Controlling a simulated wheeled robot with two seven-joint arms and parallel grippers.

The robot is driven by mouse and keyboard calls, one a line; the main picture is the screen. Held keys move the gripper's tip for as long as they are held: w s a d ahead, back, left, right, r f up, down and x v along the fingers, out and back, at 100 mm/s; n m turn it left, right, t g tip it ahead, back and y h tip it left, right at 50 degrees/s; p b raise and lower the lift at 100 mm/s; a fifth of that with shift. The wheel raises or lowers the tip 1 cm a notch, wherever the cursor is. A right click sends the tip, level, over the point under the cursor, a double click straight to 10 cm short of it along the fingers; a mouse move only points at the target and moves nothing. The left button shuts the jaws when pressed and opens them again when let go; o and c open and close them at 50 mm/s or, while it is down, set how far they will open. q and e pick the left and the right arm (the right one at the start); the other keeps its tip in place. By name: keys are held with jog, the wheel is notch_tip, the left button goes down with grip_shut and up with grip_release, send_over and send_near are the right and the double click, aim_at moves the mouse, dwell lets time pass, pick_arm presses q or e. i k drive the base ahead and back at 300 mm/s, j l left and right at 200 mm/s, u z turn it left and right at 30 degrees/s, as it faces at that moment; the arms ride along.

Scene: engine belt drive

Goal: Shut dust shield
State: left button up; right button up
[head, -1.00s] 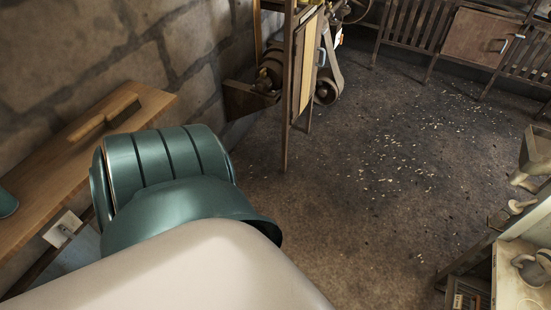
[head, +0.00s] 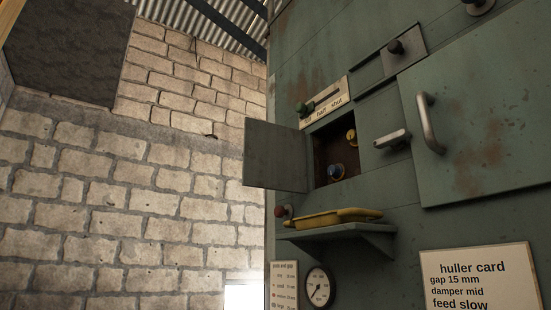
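Nothing in view is labelled as a dust shield, and I cannot tell whether one shows. A small grey-green hinged door (head: 275,156) stands open to the left of a square opening in the green machine cabinet (head: 400,245). Inside the opening are a blue knob (head: 336,171) and a yellow knob (head: 351,136). A larger panel (head: 490,125) with a bent metal handle (head: 428,124) lies flat against the cabinet at the right. Neither of my grippers is in view.
A shelf (head: 340,231) with a yellow tray (head: 333,217) juts out below the opening. A gauge (head: 318,287) and a huller card (head: 480,278) are lower down. A slider plate marked half and shut (head: 325,105) is above. A stone wall (head: 120,210) fills the left.

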aim_at(274, 156)
jog(key=i+j+z, duration=0.1)
jog(key=z, duration=0.95)
jog(key=i+j+z, duration=0.1)
jog(key=j+z, duration=0.25)
jog(key=j, duration=0.2)
jog(key=j+z, duration=0.75)
jog(key=j, duration=0.75)
jog(key=k+j+z, duration=0.1)
jog(key=j, duration=0.35)
jog(key=k+j, duration=0.15)
jog(key=j, duration=0.75)
jog(key=k+j+z, duration=0.1)
jog(key=j, duration=0.35)
jog(key=k, duration=0.05)
